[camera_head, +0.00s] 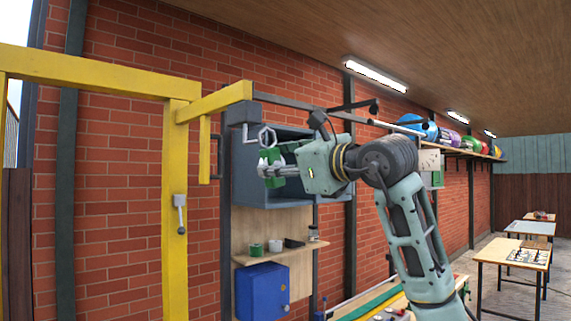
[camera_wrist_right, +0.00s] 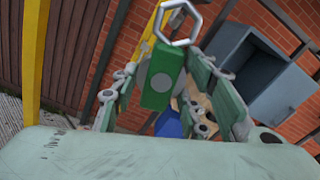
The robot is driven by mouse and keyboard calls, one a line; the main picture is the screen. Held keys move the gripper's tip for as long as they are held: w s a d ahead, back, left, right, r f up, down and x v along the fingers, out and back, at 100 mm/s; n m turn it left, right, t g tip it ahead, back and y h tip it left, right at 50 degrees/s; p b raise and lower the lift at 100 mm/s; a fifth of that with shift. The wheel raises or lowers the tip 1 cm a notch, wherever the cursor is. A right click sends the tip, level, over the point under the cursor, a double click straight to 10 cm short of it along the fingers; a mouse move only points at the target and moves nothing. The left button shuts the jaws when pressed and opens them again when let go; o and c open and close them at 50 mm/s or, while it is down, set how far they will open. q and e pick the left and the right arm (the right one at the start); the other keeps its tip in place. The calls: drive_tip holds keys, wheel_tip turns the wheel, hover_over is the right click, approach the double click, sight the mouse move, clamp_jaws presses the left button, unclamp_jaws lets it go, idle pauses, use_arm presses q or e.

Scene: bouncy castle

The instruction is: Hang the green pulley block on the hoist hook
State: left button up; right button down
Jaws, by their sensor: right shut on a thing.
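The green pulley block (camera_head: 270,156) is held between the fingers of my right gripper (camera_head: 272,172), which is shut on it. In the right wrist view the block (camera_wrist_right: 161,80) sits between the two fingers (camera_wrist_right: 168,98), with a pale hexagonal ring (camera_wrist_right: 195,22) at its top. In the head view that ring (camera_head: 267,136) stands above the block. A grey hoist housing (camera_head: 243,112) is at the end of the yellow beam, and a small hook-like grey piece (camera_head: 247,134) hangs under it, just left of the ring. I cannot tell whether they touch. My left gripper is not in view.
A yellow post (camera_head: 175,230) with a grey lever (camera_head: 180,212) stands at left. Behind the gripper are an open blue-grey cabinet (camera_head: 245,180), a wooden shelf (camera_head: 300,247) with small items and a blue box (camera_head: 262,292). Tables (camera_head: 512,258) stand at far right.

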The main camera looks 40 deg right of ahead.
drive_tip(key=shift+w+a+p, duration=0.15)
drive_tip(key=shift+w+p, duration=0.35)
drive_tip(key=shift+w, duration=1.55)
drive_tip(key=shift+w+f, duration=0.55)
drive_tip(key=shift+f, duration=0.1)
drive_tip(key=shift+a, duration=0.1)
drive_tip(key=c, duration=0.9)
unclamp_jaws()
drive_tip(key=shift+c, duration=0.2)
drive_tip(key=shift+f, duration=0.1)
